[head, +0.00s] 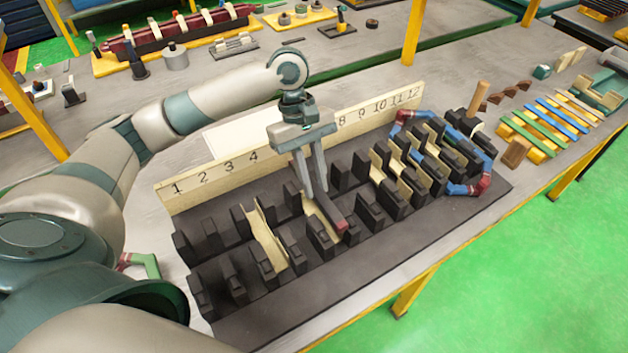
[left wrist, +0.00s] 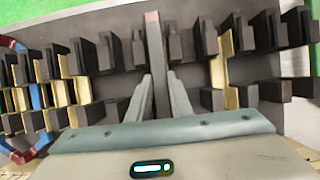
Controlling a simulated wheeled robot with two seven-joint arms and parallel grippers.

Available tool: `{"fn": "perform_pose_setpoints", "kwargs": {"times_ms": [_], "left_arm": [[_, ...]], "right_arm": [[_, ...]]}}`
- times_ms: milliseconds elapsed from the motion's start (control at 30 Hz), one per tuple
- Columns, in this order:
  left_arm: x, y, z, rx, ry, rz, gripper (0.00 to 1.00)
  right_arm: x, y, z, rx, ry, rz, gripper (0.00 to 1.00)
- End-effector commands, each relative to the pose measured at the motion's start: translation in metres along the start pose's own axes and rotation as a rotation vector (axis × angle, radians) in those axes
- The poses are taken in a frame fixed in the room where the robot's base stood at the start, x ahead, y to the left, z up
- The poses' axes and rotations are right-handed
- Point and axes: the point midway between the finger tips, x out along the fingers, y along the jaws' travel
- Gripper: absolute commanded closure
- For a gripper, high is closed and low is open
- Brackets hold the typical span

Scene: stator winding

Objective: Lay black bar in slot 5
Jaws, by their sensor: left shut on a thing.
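My left gripper (head: 317,195) is shut on the black bar (head: 330,207), a dark bar with a red end. The bar is over the dark slotted stator block (head: 290,318), along a cream slot liner (head: 311,207). I cannot tell whether it is above the slot or partly inside. In the left wrist view the bar (left wrist: 154,45) stands out between the two fingers (left wrist: 158,95), its red end away from me. The number board (head: 215,178) shows 1 to 4 and 8 to 12; my gripper hides the numbers between. My right gripper is not in view.
Another cream liner (head: 267,240) sits in a slot to the left. Red and blue coil parts (head: 463,187) and more liners fill the block's right end. Coloured strips (head: 545,125) lie on the table at right. Tools and fixtures stand along the back bench.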

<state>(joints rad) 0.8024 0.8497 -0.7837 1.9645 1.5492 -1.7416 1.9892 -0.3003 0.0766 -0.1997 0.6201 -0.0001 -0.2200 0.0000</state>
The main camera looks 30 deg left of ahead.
Motion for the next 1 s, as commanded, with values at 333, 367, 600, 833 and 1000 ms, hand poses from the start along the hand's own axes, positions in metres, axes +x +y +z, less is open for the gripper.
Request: {"fn": "perform_pose_setpoints", "kwargs": {"times_ms": [333,367,600,833,1000], "left_arm": [[-0.0005,0.0001,0.0001,0.000,0.000,0.000,1.00],[-0.0005,0.0001,0.0001,0.000,0.000,0.000,1.00],[0.0002,0.0001,-0.0002,0.000,0.000,0.000,1.00],[0.0029,0.0002,-0.0013,0.000,0.000,0.000,1.00],[0.0064,0.0003,-0.0027,0.000,-0.001,-0.001,1.00]], "right_arm": [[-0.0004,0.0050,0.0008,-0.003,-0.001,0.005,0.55],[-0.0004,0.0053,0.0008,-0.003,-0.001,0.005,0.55],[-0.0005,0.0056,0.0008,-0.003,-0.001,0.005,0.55],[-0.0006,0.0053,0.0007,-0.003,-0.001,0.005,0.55],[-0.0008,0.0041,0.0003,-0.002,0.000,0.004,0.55]]}}
